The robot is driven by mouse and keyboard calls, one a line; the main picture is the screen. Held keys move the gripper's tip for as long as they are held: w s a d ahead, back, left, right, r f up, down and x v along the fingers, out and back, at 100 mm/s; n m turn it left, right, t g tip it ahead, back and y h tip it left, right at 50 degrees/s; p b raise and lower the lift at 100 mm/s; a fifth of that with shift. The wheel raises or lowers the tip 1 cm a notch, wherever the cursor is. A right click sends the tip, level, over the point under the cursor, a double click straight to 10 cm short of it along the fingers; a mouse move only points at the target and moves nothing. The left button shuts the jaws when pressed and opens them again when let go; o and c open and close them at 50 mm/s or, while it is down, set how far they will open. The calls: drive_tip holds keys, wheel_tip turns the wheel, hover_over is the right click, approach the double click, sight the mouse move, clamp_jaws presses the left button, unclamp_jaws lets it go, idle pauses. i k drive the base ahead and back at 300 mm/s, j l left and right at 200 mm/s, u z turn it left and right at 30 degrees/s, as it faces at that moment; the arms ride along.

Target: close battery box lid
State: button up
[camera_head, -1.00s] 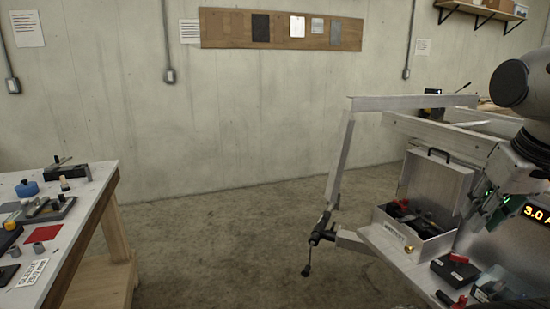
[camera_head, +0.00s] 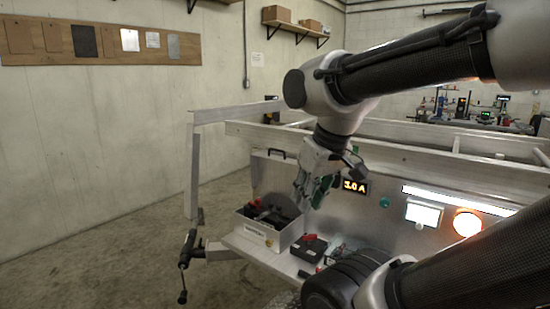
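The battery box (camera_head: 257,234) is an open-topped metal box with a label on its front, standing on the trailer's shelf. Dark and red things lie inside it. Its lid (camera_head: 268,177) stands up at the back, open, with a dark handle on its top edge. My gripper (camera_head: 308,195) hangs to the right of the lid, near the box's right rear corner, with its fingers pointing down. It partly hides the lid's right side. Its fingers are small and dark here, so I cannot tell how far apart they are. I see nothing held in it.
A black battery-like block (camera_head: 309,248) with red parts sits right of the box. A panel behind holds an amber display (camera_head: 355,187), a white screen (camera_head: 423,214) and a lit orange lamp (camera_head: 467,223). A trailer coupling (camera_head: 188,253) sticks out left. Floor at left is clear.

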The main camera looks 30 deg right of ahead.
sight(276, 174)
drive_tip(key=z, duration=2.05)
drive_tip(key=j+u, duration=0.1)
drive_tip(key=u, duration=0.3)
drive_tip(key=j+u, duration=0.1)
drive_tip(key=u, duration=0.3)
drive_tip(key=j+u, duration=0.1)
drive_tip(key=u, duration=0.3)
drive_tip(key=i+j+z, duration=0.1)
drive_tip(key=z, duration=0.25)
drive_tip(key=i+j+z, duration=0.1)
drive_tip(key=j+z, duration=0.35)
drive_tip(key=z, duration=0.25)
drive_tip(key=i+j, duration=0.05)
